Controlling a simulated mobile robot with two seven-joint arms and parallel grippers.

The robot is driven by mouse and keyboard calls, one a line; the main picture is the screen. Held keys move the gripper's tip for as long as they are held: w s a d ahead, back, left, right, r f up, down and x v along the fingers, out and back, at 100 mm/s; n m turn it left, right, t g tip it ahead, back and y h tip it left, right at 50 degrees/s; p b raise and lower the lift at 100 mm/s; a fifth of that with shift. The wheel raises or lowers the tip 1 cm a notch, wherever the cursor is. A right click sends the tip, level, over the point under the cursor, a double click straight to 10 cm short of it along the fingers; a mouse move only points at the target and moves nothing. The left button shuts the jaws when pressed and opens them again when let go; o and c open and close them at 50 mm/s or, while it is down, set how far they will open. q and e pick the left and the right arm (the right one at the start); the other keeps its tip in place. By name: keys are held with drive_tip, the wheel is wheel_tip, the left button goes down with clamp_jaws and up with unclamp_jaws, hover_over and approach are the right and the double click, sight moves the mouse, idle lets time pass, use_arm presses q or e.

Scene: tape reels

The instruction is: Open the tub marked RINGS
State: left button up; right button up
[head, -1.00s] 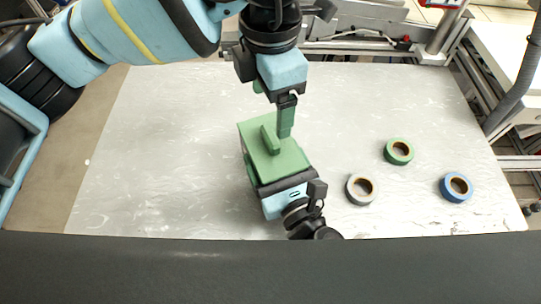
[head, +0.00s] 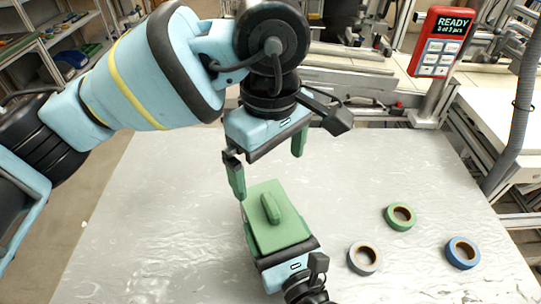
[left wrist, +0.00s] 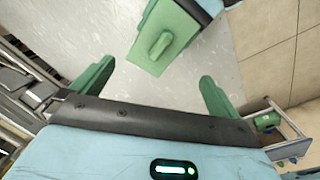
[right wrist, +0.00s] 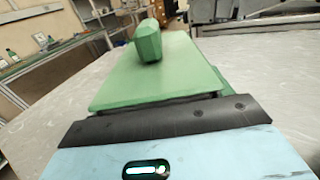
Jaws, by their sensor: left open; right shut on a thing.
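A green tub with a flat green lid (head: 281,237) stands on the table. A raised handle bar (head: 270,208) sits on top of the lid. The lid rests on the tub, and no RINGS marking is readable. My right gripper (head: 284,252) is shut on the tub at its near side; the lid and handle fill the middle of the right wrist view (right wrist: 155,75). My left gripper (head: 267,165) is open and empty above and beyond the tub, fingers spread. In the left wrist view the lid (left wrist: 182,38) lies past the fingertips, clear of them.
A green tape reel (head: 400,217), a grey reel (head: 363,258) and a blue reel (head: 462,253) lie on the right of the grey table (head: 150,220). A red READY display (head: 441,42) stands at the back right. The table's left side is clear.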

sight(271, 203)
use_arm(q)
drive_tip(key=m, duration=0.4)
drive_tip(key=shift+r+m, duration=0.3)
wheel_tip(271, 203, down, 12)
idle(0.5)
drive_tip(key=c, duration=1)
drive_tip(key=shift+c, duration=0.2)
drive_tip(key=shift+r, duration=0.2)
drive_tip(key=shift+r, duration=0.85)
drive_tip(key=shift+r, duration=0.1)
